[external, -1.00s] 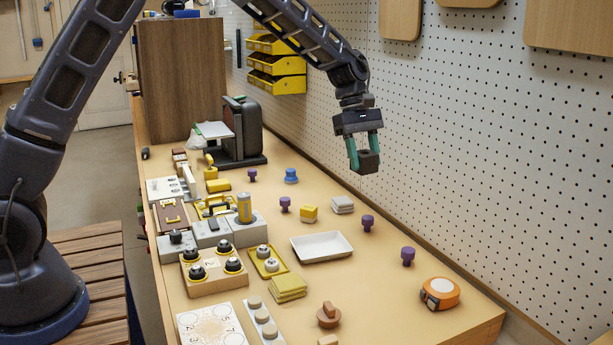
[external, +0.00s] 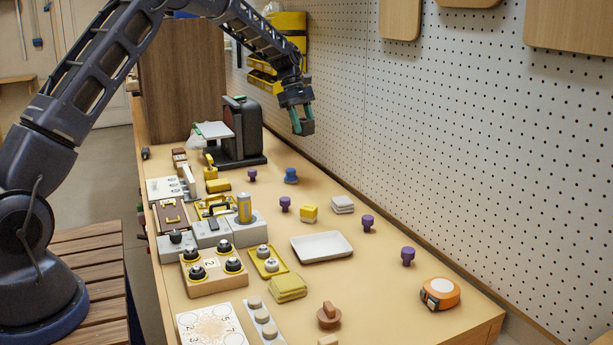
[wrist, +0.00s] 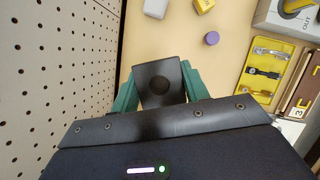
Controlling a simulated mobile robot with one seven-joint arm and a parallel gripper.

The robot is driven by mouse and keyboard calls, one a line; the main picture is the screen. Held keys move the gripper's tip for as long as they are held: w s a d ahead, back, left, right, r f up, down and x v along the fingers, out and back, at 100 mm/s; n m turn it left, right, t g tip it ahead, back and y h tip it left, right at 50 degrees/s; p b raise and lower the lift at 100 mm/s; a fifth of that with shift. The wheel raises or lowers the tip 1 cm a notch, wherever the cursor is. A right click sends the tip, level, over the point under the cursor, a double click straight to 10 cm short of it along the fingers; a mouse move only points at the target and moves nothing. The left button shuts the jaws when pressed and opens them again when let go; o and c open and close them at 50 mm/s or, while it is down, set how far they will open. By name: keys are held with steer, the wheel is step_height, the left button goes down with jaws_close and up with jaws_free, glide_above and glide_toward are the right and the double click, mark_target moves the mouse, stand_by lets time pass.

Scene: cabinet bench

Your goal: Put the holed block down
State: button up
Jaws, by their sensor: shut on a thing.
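My gripper (external: 302,125) has green fingers and is shut on a dark block, the holed block (external: 306,128). It holds the block in the air over the far part of the bench, near the pegboard wall. In the wrist view the holed block (wrist: 160,84) sits between the green fingers of my gripper (wrist: 160,90), with a round dark mark in the middle of its face. I cannot tell how deep that mark is.
The bench (external: 400,285) carries a white tray (external: 321,246), a blue knob (external: 291,176), several purple pegs (external: 367,222), an orange tape measure (external: 440,293) and a black machine (external: 243,130). The pegboard (external: 480,150) borders the right. Bare bench lies between the pegs and pegboard.

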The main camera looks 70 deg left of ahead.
step_height(320, 180, down, 20)
steer(key=shift+a, duration=0.1)
stand_by(0.5)
steer(key=o, duration=1)
steer(key=shift+f, duration=0.1)
steer(key=v, duration=1.2)
steer(key=shift+r, duration=0.25)
